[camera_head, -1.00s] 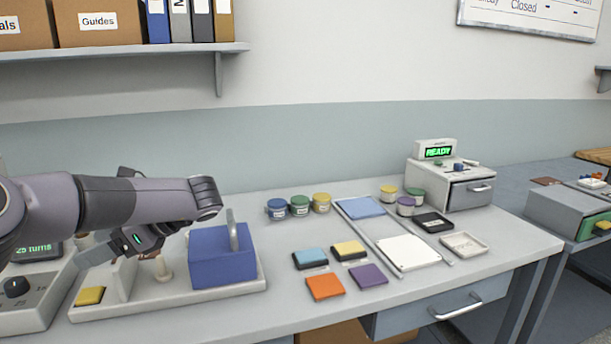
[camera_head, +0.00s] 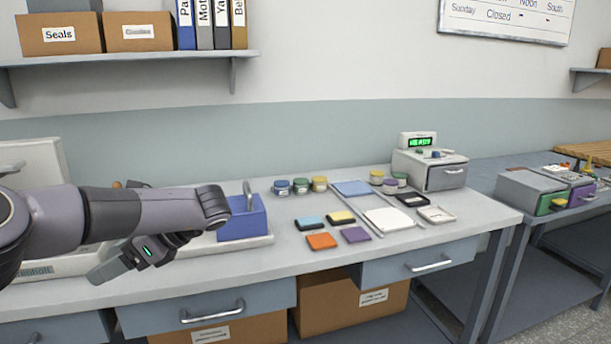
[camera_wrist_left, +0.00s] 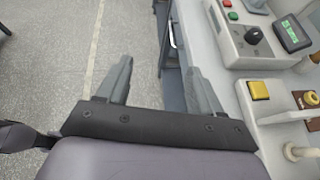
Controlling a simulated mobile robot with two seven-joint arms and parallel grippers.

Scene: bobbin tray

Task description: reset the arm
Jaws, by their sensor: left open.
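My left arm comes in from the left in the head view, in front of the bench. My left gripper (camera_head: 108,270) hangs near the bench's front left edge, its fingers pointing left and down. In the left wrist view the two grey fingers (camera_wrist_left: 158,75) are spread apart with nothing between them. Below them are the floor and the bench's drawer fronts, with the bench top to the right. My right gripper is not in view.
The blue block with a handle (camera_head: 242,218) stands right of my gripper on a pale base. Jars (camera_head: 300,186), coloured pads (camera_head: 321,241) and a device with a green display (camera_head: 418,142) stand farther right. The wrist view shows a control box (camera_wrist_left: 255,40) and yellow button (camera_wrist_left: 258,90).

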